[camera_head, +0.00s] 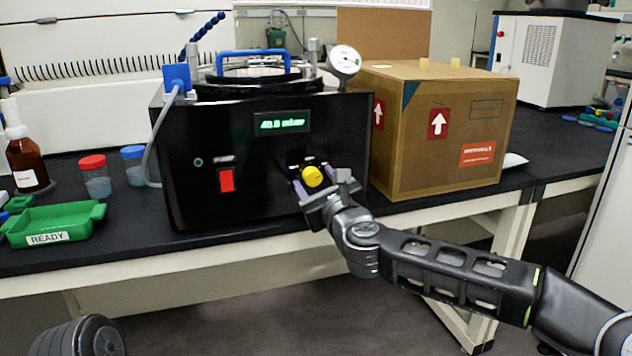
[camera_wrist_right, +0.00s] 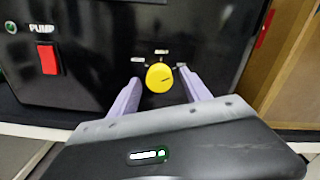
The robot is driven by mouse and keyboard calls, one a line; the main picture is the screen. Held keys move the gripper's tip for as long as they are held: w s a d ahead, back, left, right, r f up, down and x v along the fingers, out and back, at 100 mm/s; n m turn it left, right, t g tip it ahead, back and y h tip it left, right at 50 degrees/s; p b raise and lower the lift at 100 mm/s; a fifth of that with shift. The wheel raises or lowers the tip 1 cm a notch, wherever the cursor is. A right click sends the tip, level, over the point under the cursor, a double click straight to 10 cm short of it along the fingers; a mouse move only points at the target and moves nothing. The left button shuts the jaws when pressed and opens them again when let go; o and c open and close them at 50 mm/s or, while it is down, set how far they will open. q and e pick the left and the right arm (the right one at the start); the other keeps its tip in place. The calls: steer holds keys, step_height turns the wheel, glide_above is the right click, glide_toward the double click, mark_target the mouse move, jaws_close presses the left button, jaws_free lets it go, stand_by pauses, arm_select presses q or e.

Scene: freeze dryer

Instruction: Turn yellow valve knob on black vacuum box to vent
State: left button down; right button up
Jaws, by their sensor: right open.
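The black vacuum box (camera_head: 265,190) stands on the dark bench top, with a green display (camera_head: 282,123) reading about 40.0 mbar and a red pump switch (camera_head: 226,180). The yellow valve knob (camera_head: 312,176) is on the lower right of its front. In the right wrist view the yellow knob (camera_wrist_right: 159,77) shows a dark line on its face, and small labels sit around it, too small to read. My right gripper (camera_head: 312,182) is open, its two pale fingers (camera_wrist_right: 158,88) on either side of the knob with gaps visible.
A cardboard box (camera_head: 450,150) stands close at the box's right. A green tray (camera_head: 60,222) marked READY, lidded cups (camera_head: 95,176) and a brown bottle (camera_head: 27,160) are at the left. A dial gauge (camera_head: 345,61) and a blue-handled lid (camera_head: 253,62) are on top.

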steer(key=shift+c, duration=0.6)
jaws_close()
